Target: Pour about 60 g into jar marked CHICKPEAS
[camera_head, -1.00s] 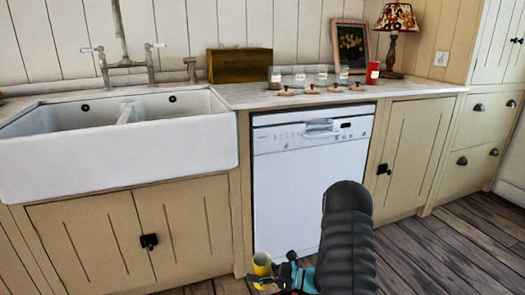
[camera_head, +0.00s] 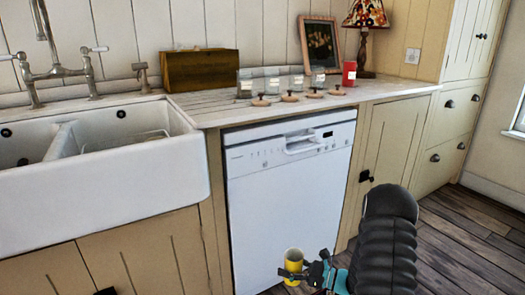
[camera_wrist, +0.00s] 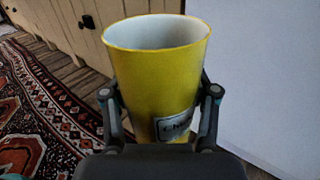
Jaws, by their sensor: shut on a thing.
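My gripper (camera_head: 305,270) is shut on a yellow cup (camera_head: 293,262), held upright low in front of the dishwasher. In the wrist view the yellow cup (camera_wrist: 160,85) stands between the two fingers, with a white inside and a partly hidden label; its contents cannot be seen. Several clear glass jars with small white labels stand in a row on the counter, such as one jar (camera_head: 245,89) at the left end and another (camera_head: 318,78) at the right. The writing on them is too small to read, so I cannot tell which is CHICKPEAS.
Several round wooden lids (camera_head: 261,101) lie before the jars. A red canister (camera_head: 349,74) stands to their right, near a lamp (camera_head: 365,20) and a picture frame (camera_head: 321,45). A wooden box (camera_head: 202,69) stands left. The counter (camera_head: 385,87) is above the dishwasher (camera_head: 285,190).

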